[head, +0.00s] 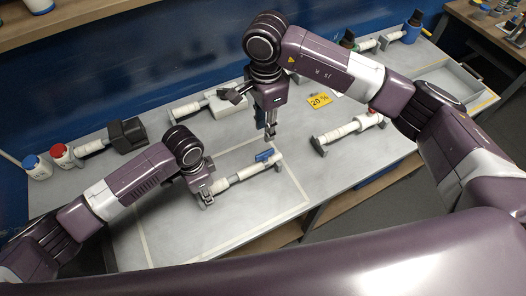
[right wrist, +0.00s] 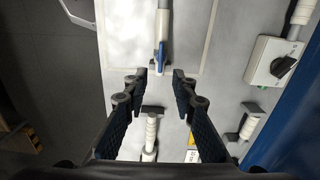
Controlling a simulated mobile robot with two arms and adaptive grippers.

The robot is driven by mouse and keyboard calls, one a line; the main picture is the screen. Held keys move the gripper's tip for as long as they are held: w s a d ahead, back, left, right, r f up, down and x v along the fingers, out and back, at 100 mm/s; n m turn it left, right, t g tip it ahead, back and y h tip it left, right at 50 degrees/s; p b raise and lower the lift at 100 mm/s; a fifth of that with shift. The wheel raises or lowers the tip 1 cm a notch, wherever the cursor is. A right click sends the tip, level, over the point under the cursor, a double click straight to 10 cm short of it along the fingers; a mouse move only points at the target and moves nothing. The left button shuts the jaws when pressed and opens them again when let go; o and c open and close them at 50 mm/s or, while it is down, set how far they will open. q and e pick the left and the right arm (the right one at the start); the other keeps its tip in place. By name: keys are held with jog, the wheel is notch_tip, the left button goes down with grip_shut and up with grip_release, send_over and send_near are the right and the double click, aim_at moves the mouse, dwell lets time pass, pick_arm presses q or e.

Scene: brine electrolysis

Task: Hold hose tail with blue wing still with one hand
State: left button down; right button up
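The hose tail with the blue wing (head: 240,175) is a white tube lying on the bench inside a pale taped outline. Its blue wing (head: 264,155) is near its right end; in the right wrist view the blue wing (right wrist: 161,57) shows ahead of the fingertips. My right gripper (head: 270,136) points down just behind and above the wing. Its fingers (right wrist: 159,76) are apart with nothing between them. My left gripper (head: 205,192) is at the tube's left end. Its fingers are small and partly hidden there, so its hold is unclear.
Another white tube (head: 348,131) lies to the right, by a yellow "20 %" card (head: 319,100). A grey box with a dark switch (right wrist: 270,62) stands along the back. Red-capped (head: 62,154) and blue-capped (head: 34,165) bottles stand at far left. The front taped area is clear.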

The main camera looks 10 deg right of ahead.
aim_at(265, 152)
notch_tip(265, 152, down, 12)
jog(key=shift+r, duration=0.1)
dwell(0.5)
grip_shut()
dwell(0.6)
